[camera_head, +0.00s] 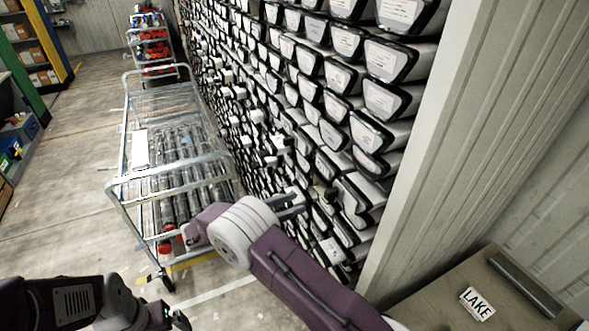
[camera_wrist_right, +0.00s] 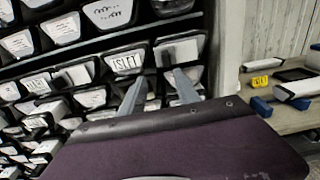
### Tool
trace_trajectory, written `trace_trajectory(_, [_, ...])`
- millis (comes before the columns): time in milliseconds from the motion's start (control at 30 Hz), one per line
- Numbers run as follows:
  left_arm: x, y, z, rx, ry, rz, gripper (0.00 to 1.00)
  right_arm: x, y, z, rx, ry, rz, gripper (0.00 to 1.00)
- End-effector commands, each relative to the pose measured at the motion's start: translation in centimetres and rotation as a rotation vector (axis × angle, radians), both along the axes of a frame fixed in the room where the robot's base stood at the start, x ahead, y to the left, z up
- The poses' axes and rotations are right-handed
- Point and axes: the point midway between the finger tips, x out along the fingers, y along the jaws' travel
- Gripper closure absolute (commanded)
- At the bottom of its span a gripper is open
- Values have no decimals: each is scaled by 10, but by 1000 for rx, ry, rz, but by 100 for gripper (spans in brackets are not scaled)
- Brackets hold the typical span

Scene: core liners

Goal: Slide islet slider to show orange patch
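The white label reading ISLET (camera_wrist_right: 127,62) is on a black-framed liner end in the right wrist view. I cannot make out its slider clearly. No orange patch shows in either view. My right gripper (camera_wrist_right: 160,86) has its two grey fingers apart, just below and right of the ISLET label, with nothing seen between them. In the head view, the right gripper (camera_head: 292,204) reaches the lower part of the liner wall; the ISLET label cannot be read there. My left gripper (camera_head: 178,316) is low at the left, far from the wall; its fingers are too unclear to judge.
The liner rack (camera_head: 345,42) fills the middle and right. A wire cart (camera_head: 117,191) with dark tubes stands left of it. A bench (camera_head: 432,303) at lower right holds a LAKE sign (camera_head: 477,303); a small yellow label (camera_wrist_right: 260,81) shows in the wrist view. Open floor lies left.

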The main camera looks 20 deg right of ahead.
Motion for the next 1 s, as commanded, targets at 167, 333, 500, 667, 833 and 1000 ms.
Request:
trace_trajectory(167, [-1,0,2,0,1,0,0,2,0,4,-20,0,4,62])
trace_trajectory(333, [0,0,22,0,1,0,0,3,-29,9,-20,2,0,62])
trace_trajectory(500, [0,0,42,0,0,0,0,6,-65,9,-17,2,0,62])
trace_trajectory(667, [0,0,50,0,0,0,0,8,-84,6,-16,0,1,62])
trace_trajectory(833, [0,0,50,0,1,0,0,8,-89,3,-16,-1,3,62])
trace_trajectory(1000, [0,0,50,0,1,0,0,8,-89,2,-16,-1,3,70])
